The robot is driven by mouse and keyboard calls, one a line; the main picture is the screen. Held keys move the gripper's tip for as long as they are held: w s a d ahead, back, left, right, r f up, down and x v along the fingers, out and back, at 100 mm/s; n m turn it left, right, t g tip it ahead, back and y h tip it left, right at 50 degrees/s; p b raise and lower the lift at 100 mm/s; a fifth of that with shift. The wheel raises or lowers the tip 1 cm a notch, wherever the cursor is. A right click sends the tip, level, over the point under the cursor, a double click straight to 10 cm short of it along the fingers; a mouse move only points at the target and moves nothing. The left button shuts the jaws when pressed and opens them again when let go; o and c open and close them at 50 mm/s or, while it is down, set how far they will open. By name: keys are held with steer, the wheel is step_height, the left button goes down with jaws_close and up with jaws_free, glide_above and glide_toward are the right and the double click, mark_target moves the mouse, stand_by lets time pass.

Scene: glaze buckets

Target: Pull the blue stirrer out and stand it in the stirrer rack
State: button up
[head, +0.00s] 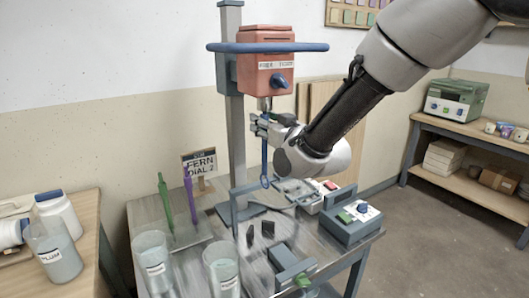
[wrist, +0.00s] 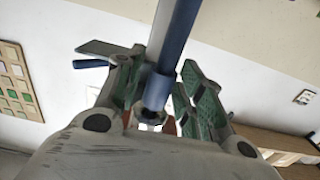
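The blue stirrer (head: 265,160) hangs upright below the orange mixer head (head: 264,75), with a ring at its lower end above the table. My gripper (head: 262,124) is at the stirrer's upper part, just below the head's chuck. In the wrist view, the stirrer's blue collar (wrist: 156,88) lies between my two green-padded fingers. It is close to the left finger; I cannot tell whether both fingers press on it. A green stirrer (head: 165,203) and a purple stirrer (head: 190,195) stand upright at the table's left. I cannot clearly make out the rack holding them.
A grey column (head: 234,120) stands left of the stirrer. A sign (head: 200,164) reads FERN, DIAL 2. Glaze buckets (head: 153,262) (head: 222,265) stand at the table's front left. Floor is clear further right.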

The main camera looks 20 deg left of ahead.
jaws_close()
steer(key=shift+f, duration=0.25)
stand_by(0.3)
steer(key=shift+f, duration=1.55)
steer(key=shift+d, duration=0.1)
steer(key=v, duration=1.1)
stand_by(0.4)
